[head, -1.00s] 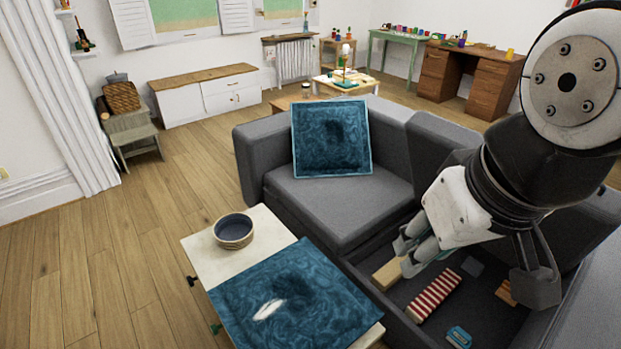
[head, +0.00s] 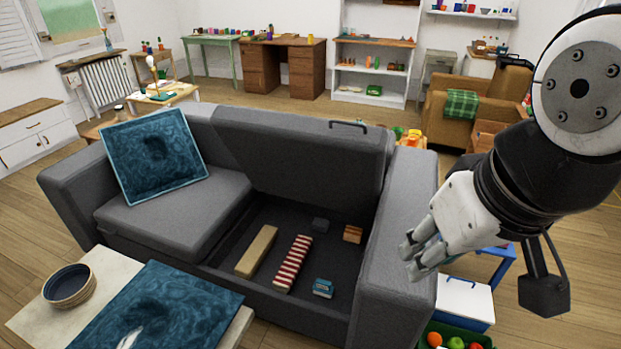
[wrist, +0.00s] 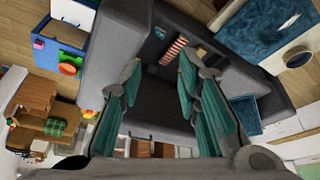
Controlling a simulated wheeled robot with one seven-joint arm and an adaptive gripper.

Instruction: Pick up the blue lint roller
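I cannot clearly make out a blue lint roller. A small blue item (head: 323,288) lies in the open storage well of the grey sofa (head: 395,250); it looks boxy, and it also shows in the wrist view (wrist: 160,32). A white, elongated patch or object (head: 131,338) shows on the teal-blue cushion (head: 185,300) on the low table, cut by the picture's bottom edge; I cannot tell what it is. My gripper (head: 425,252) is in the air at the right, above the sofa's arm side. In the wrist view its fingers (wrist: 160,65) are apart with nothing between them.
The well also holds a beige block (head: 257,251), a red-striped item (head: 293,263), a dark grey item (head: 320,225) and a wooden piece (head: 352,234). The raised seat lid (head: 310,160) stands behind. A bowl (head: 69,286) sits on the pale table (head: 30,318). A fruit crate (head: 430,342) is at bottom right.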

